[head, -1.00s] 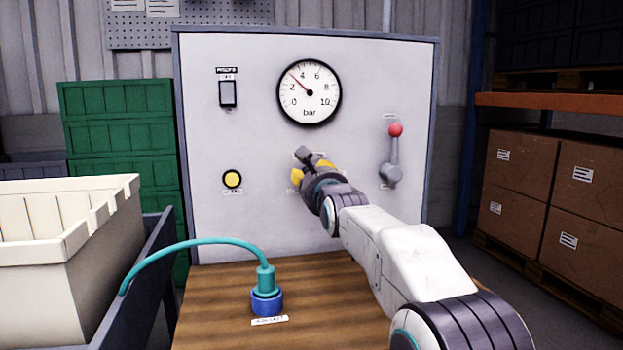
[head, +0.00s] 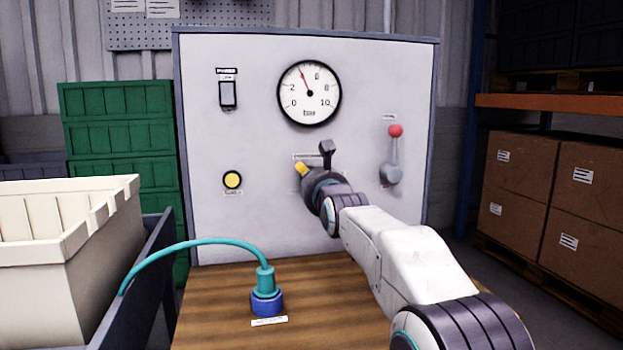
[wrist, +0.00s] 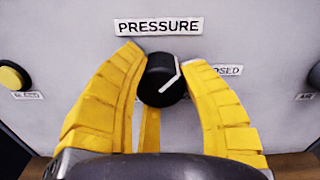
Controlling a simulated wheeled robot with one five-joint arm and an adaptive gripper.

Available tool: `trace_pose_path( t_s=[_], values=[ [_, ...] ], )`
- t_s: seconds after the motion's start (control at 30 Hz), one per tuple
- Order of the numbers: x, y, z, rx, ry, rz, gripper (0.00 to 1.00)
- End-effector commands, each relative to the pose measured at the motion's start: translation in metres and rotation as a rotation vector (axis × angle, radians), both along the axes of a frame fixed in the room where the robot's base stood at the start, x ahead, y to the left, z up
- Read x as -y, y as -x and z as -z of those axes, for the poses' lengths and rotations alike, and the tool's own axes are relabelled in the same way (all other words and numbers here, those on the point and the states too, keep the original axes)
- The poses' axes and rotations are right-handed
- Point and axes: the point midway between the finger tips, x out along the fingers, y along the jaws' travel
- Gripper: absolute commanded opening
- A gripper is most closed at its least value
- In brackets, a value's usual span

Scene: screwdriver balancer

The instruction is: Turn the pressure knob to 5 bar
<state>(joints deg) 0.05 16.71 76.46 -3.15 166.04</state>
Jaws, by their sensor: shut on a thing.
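The black pressure knob (wrist: 161,82) sits on the panel beneath the PRESSURE label (wrist: 158,26) in the wrist view. Its white pointer line slants towards the upper right. My gripper (wrist: 164,68) is shut on the knob, with a yellow finger on each side. In the head view my gripper (head: 303,169) reaches the panel's middle and hides the knob. The round bar gauge (head: 309,93) above has a red needle pointing up and slightly left, over the 4 mark and short of the top.
A red-tipped lever (head: 394,155) stands right of my gripper, and a yellow button (head: 232,180) is on the left. A blue connector (head: 266,301) with a teal hose stands on the wooden top. A cream crate (head: 60,230) is at left.

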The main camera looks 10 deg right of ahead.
Motion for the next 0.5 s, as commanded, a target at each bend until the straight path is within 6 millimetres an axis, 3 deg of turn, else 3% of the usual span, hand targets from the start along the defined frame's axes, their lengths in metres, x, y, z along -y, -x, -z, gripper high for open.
trace_pose_path(
  t_s=[0.37, 0.4, 0.5],
  values=[
    [-0.0003, 0.0001, -0.0024, 0.006, -0.003, 0.000, 0.08],
    [-0.0003, 0.0001, -0.0024, 0.006, -0.003, 0.000, 0.42],
    [-0.0003, 0.0001, -0.0021, 0.005, -0.003, 0.000, 0.51]
  ],
)
